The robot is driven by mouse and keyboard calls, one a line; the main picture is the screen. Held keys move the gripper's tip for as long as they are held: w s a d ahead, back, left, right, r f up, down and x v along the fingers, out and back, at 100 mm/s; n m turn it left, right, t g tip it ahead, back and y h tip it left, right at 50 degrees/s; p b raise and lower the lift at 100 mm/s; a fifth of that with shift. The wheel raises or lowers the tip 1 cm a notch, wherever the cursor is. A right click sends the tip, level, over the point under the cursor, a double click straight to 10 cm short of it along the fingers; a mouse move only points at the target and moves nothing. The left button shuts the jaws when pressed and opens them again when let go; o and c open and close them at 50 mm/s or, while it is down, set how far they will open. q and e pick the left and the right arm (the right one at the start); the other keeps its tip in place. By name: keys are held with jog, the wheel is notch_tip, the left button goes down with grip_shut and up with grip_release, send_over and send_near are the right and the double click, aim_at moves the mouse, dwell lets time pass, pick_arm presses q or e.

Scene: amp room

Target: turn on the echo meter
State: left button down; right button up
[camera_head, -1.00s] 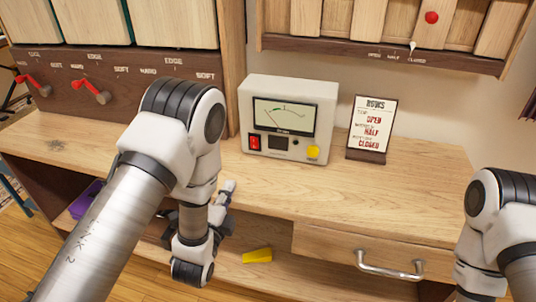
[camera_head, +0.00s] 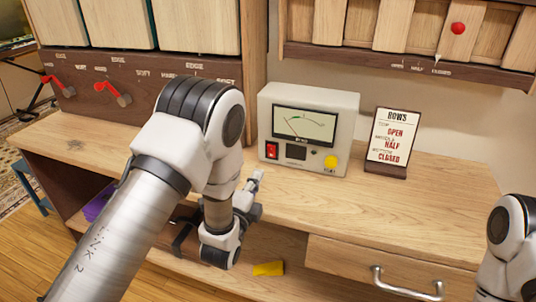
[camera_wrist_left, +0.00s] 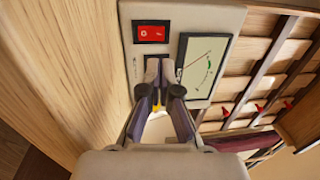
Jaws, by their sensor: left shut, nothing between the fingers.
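The echo meter (camera_head: 347,122) is a pale box standing upright on the wooden desk, with a dial screen, a red rocker switch (camera_head: 272,150), a dark square panel and a yellow knob (camera_head: 330,162). My left gripper (camera_head: 257,178) is shut and empty, in front of and below the switch, apart from it as far as I can tell. In the left wrist view the fingertips (camera_wrist_left: 164,90) are over the meter's face; the red switch (camera_wrist_left: 150,33) is just beyond them and the dial (camera_wrist_left: 205,67) to the right. My right gripper is out of view.
A BOWS sign (camera_head: 392,138) stands right of the meter. A wooden cabinet with red levers (camera_head: 120,97) is at the left. A drawer with a metal handle (camera_head: 405,285) is at the front right. A yellow wedge (camera_head: 268,268) lies below. The right desktop is clear.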

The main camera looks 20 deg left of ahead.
aim_at(271, 148)
pick_arm(q)
jog(key=w, duration=0.6)
jog(key=w+r, duration=0.1)
jog(key=w, duration=0.2)
jog(key=shift+w+d, duration=0.1)
jog(key=shift+d, duration=0.05)
